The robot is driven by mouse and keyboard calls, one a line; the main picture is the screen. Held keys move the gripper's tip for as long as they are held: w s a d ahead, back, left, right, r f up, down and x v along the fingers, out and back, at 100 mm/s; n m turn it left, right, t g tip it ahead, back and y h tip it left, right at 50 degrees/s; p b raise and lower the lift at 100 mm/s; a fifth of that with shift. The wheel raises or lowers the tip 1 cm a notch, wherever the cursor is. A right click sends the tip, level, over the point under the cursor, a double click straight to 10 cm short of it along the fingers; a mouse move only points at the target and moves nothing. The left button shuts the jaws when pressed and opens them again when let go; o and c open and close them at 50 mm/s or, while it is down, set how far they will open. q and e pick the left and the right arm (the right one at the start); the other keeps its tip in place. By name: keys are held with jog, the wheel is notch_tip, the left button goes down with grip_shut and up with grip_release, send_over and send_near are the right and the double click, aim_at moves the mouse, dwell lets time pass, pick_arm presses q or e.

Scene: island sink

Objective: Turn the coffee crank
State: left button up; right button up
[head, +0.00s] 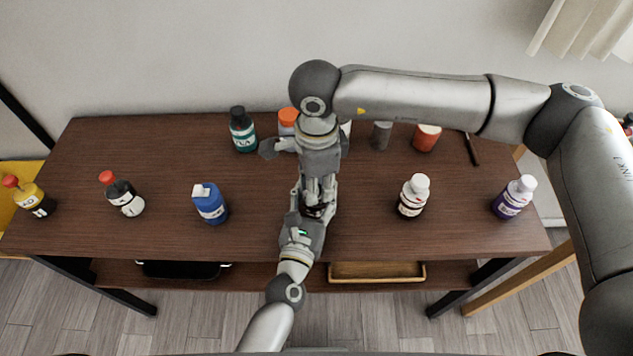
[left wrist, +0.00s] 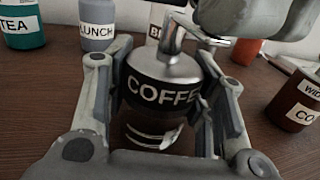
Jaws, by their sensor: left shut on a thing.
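The coffee grinder (left wrist: 165,92) stands upright in the left wrist view, with a silver dome top and a black band with white letters, partly cut off by a finger. Its metal crank (left wrist: 173,34) rises from the dome, with a rod reaching right. My left gripper (left wrist: 162,100) is shut on the grinder's body, one finger on each side. In the head view my left gripper (head: 312,212) comes up from below and mostly hides the grinder. My right gripper (head: 319,182) points down from above, over the grinder; its fingertips are too hidden to tell open from shut.
A blue bottle (head: 210,204) stands to the left and a brown white-capped bottle (head: 413,198) to the right. A teal bottle (head: 243,132) and an orange-capped one (head: 287,121) stand behind. The dark table (head: 270,228) has bare room between them.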

grip_shut()
jog(key=shift+w+a+m, duration=0.1)
jog(key=shift+a+m, duration=0.15)
jog(key=shift+m, duration=0.7)
jog(key=shift+w+a+m, duration=0.1)
jog(key=shift+a+m, duration=0.2)
jog(key=shift+m, duration=0.6)
jog(key=shift+a+m, duration=0.25)
jog(key=shift+m, duration=0.7)
jog(key=o, duration=0.6)
grip_release()
jog(key=shift+r, duration=0.1)
notch_tip(320, 180, up, 12)
